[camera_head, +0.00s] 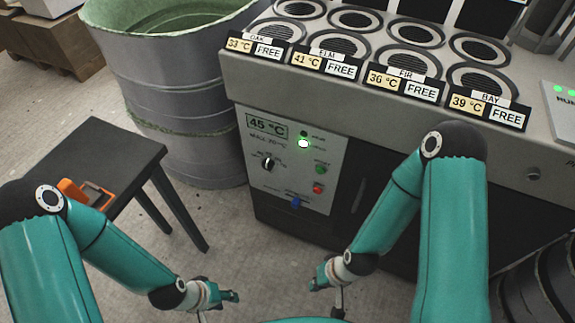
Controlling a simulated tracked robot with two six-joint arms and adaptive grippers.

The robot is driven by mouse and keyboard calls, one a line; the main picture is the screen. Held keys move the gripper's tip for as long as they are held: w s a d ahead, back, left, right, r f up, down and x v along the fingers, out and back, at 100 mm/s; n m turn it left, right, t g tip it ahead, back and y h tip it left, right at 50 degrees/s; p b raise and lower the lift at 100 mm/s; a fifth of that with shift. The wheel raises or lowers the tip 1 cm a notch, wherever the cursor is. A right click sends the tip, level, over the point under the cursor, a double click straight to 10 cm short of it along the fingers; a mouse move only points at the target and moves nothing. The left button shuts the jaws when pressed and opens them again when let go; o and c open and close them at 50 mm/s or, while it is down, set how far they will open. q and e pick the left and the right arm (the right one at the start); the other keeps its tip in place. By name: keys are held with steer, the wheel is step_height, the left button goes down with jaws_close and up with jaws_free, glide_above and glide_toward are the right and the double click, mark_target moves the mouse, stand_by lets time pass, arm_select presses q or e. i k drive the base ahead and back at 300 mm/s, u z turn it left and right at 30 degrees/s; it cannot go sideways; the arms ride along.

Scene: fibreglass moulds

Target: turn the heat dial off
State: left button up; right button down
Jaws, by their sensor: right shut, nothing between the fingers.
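The heat dial (268,162) is a small black knob with a light mark on the left of the pale control panel (257,183), on the front of the grey machine. Its mark looks roughly upright; the lettering around it is too small to read. The display (267,125) above reads 45 °C. A green lamp (303,143) beside it is lit. My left gripper (202,317) is low in the view, left of and below the panel, cut by the bottom edge. My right gripper (339,302) is shut and empty, below the panel. Neither touches the dial.
Green (321,169), red (318,188) and blue (296,202) controls sit right of and below the dial. A dark stool (135,160) with an orange item (86,194) stands left. A grey drum (180,90) stands behind it. Round wells (410,62) with temperature labels top the machine.

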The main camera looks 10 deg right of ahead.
mark_target(268, 164)
steer(key=z, duration=1.1)
steer(key=k, duration=1)
steer(key=u, duration=1.05)
steer(key=i, duration=1)
steer(key=u, duration=0.05)
